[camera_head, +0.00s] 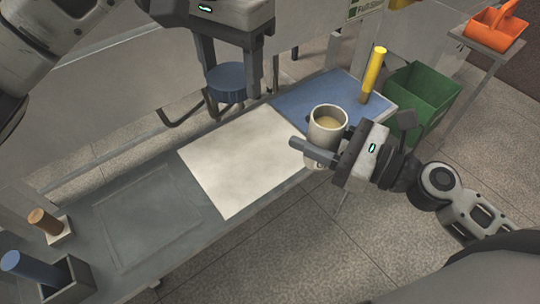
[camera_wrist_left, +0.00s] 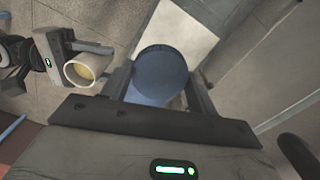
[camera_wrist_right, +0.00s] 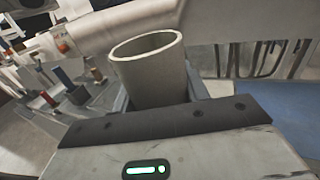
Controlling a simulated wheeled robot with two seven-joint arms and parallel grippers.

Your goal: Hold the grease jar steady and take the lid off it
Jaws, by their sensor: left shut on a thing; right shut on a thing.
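The grease jar (camera_head: 327,128) is a pale cup-like jar, open at the top, with yellowish grease inside. My right gripper (camera_head: 322,146) is shut on the jar and holds it roughly upright near the blue mat. The jar fills the middle of the right wrist view (camera_wrist_right: 150,72) and also shows in the left wrist view (camera_wrist_left: 82,72). The blue round lid (camera_head: 226,80) is apart from the jar, to its upper left. My left gripper (camera_head: 229,98) is shut on the lid, which also shows between its fingers in the left wrist view (camera_wrist_left: 162,72).
The long grey table (camera_head: 88,222) carries a white mat (camera_head: 232,168) and a blue mat (camera_head: 296,104). A yellow cylinder (camera_head: 375,70) stands on the blue mat's right side. A green bin (camera_head: 428,92) is beyond it. A brown-topped peg (camera_head: 44,220) and a blue cylinder (camera_head: 22,264) are at left.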

